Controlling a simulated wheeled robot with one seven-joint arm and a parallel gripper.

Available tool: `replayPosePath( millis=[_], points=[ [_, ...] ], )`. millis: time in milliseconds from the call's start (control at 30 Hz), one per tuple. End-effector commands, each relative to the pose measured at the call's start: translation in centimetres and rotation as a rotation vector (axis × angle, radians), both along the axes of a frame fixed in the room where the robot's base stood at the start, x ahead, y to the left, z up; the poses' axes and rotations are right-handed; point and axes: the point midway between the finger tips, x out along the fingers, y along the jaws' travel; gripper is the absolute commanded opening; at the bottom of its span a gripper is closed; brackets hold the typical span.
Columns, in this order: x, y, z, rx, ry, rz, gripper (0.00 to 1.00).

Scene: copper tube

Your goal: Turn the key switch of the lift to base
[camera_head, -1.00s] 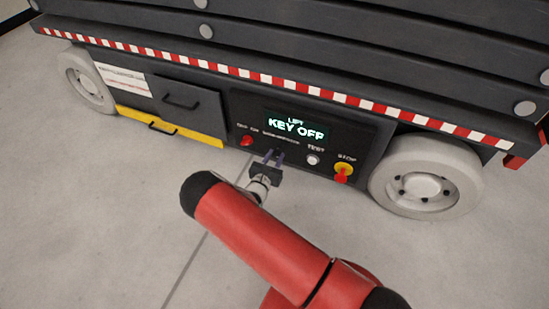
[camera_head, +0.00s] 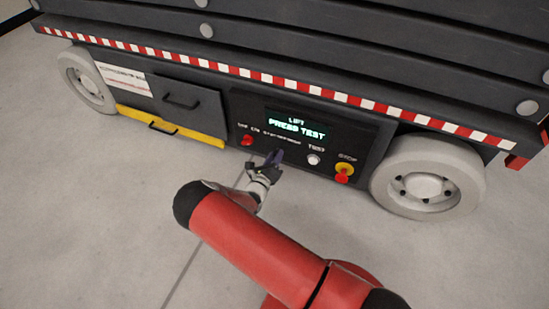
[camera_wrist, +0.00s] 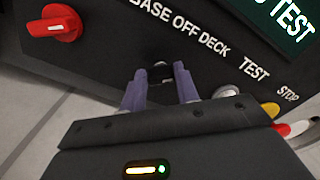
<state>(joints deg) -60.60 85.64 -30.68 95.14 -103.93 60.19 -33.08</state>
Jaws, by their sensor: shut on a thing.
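The lift's control panel (camera_head: 335,140) is dark, with a lit display (camera_head: 297,129) reading LIFT, PRESS TEST. In the wrist view the key switch (camera_wrist: 161,70) is a small dark part below the label BASE OFF DECK (camera_wrist: 180,30). My gripper (camera_head: 274,157) is at the panel's lower middle. In the wrist view, its two purple fingers are shut on the key switch, one on each side. The fingers hide much of the key, so I cannot read its exact position from its shape.
A red rotary knob (camera_wrist: 54,25) is left of the key switch. A pale TEST button (camera_head: 313,159) and a red STOP button on a yellow base (camera_head: 344,172) are to the right. A white wheel (camera_head: 427,178) stands beyond the panel. The floor in front is clear.

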Motion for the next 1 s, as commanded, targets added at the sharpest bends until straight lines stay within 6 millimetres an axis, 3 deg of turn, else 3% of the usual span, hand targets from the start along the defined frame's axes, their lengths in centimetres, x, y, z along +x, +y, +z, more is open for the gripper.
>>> replayPosePath(
  millis=[733, 767, 900, 1000],
  points=[
    [-0.03, 0.09, -0.10, -0.095, 0.036, 0.001, 0.08],
    [-0.03, 0.09, -0.10, -0.095, 0.036, 0.001, 0.32],
    [-0.02, 0.08, -0.09, -0.094, 0.036, 0.001, 0.51],
    [-0.01, 0.06, -0.07, -0.094, 0.035, 0.001, 0.53]
  ],
)
